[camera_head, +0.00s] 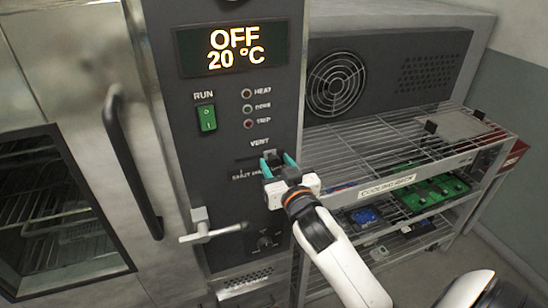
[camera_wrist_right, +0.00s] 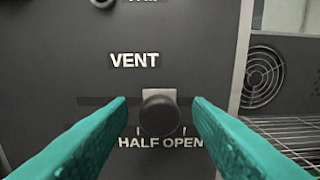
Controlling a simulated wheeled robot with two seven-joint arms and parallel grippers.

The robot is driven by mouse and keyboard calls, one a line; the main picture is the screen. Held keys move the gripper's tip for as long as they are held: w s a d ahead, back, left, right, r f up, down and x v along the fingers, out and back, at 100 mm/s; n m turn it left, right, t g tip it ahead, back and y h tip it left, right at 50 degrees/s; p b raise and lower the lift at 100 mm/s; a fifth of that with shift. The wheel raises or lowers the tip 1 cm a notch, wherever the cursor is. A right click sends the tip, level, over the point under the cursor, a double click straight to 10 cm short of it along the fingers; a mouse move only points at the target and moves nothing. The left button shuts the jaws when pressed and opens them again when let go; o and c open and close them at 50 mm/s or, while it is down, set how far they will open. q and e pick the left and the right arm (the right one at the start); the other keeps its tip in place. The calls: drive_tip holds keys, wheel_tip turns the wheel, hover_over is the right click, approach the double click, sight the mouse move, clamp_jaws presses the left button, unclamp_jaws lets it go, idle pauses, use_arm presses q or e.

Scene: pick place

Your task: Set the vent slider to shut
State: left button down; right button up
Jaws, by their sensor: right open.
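The vent slider (camera_wrist_right: 160,115) is a dark round knob on a light plate in a horizontal slot, below the word VENT. In the right wrist view it stands above the HALF OPEN label (camera_wrist_right: 160,142). In the head view the SHUT label (camera_head: 240,175) is partly legible to the left, below the slot. My right gripper (camera_head: 278,163) has teal fingers. It is open, with one finger on each side of the knob and gaps visible in the right wrist view (camera_wrist_right: 160,118). In the head view the gripper partly hides the slider. My left gripper is out of view.
The dark control panel (camera_head: 215,115) carries a display reading OFF 20 °C, a green RUN switch (camera_head: 206,118) and indicator lamps. A lever handle (camera_head: 208,230) projects below left of my gripper. A dial (camera_head: 265,242) sits low. A wire cooling rack (camera_head: 390,150) stands to the right.

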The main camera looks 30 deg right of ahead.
sight(237, 160)
drive_tip(key=shift+x, duration=1.15)
clamp_jaws()
drive_tip(key=a, duration=0.2)
drive_tip(key=w+a, duration=0.1)
drive_tip(key=a, duration=0.4)
drive_tip(key=shift+w+a, duration=0.35)
drive_tip(key=shift+d, duration=0.15)
drive_tip(key=shift+c, duration=1.3)
unclamp_jaws()
drive_tip(key=shift+o, duration=1.3)
drive_tip(key=shift+a, duration=0.25)
